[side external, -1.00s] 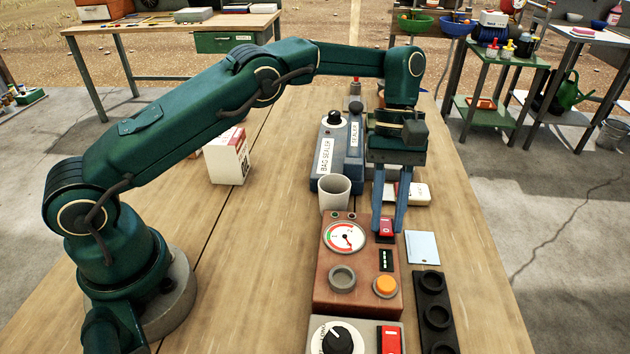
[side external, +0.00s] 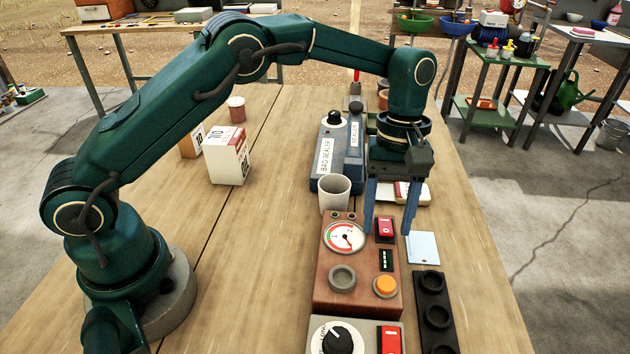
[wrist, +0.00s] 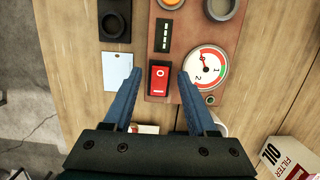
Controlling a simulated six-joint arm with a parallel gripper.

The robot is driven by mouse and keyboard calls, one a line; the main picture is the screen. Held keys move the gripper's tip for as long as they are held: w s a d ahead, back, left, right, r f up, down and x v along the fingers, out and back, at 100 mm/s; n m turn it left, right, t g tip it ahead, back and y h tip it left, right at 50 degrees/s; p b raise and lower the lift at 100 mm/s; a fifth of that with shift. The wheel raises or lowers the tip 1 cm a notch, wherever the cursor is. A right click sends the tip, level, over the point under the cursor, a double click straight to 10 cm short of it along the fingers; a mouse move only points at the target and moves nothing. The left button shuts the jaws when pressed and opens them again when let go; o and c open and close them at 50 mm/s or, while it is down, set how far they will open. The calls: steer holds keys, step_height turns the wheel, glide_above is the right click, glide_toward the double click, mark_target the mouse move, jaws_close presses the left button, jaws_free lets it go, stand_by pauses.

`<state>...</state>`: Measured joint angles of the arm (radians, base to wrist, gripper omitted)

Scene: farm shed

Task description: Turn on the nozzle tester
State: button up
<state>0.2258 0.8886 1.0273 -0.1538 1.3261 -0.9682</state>
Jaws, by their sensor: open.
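A rust-brown box (side external: 320,290), which I take for the nozzle tester, stands on the table with a pressure gauge (side external: 344,237), an orange button (side external: 385,286) and a red rocker switch (side external: 385,228). No name shows on it. In the wrist view the switch (wrist: 158,78) lies between the spread fingers and shows a white O; I cannot tell which way it is set. My gripper (side external: 388,231) is open and empty, pointing down over the switch end of the box. In the wrist view my gripper (wrist: 160,74) has a finger on each side of the switch; contact is unclear.
A bag sealer (side external: 328,165) and a grey-white cup (side external: 334,192) stand behind the box. A light blue card (side external: 422,247) and a black holder (side external: 435,310) lie to its right. Another panel with a dial (side external: 338,340) and red switch (side external: 390,339) is in front.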

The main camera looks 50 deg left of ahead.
mark_target(382, 224)
steer(key=shift+s+d+t+y, duration=0.2)
steer(key=shift+t+y, duration=0.3)
steer(key=shift+r+t+y, duration=0.1)
steer(key=shift+t+y, duration=0.2)
steer(key=s+a+r+t, duration=0.1)
steer(key=a+r, duration=0.2)
steer(key=r, duration=0.5)
steer(key=s+a+r+t, duration=0.1)
steer(key=s+a+r, duration=0.1)
steer(key=r, duration=0.5)
steer(key=s+a+f+m+t, duration=0.1)
steer(key=s+a+m, duration=0.2)
steer(key=s, duration=0.4)
steer(key=s+a+f+m+t, duration=0.1)
steer(key=s+a+m+t, duration=0.1)
steer(key=s, duration=0.4)
steer(key=shift+s+a+f+m, duration=0.25)
steer(key=shift+s+a+m, duration=0.15)
steer(key=shift+a+m, duration=0.25)
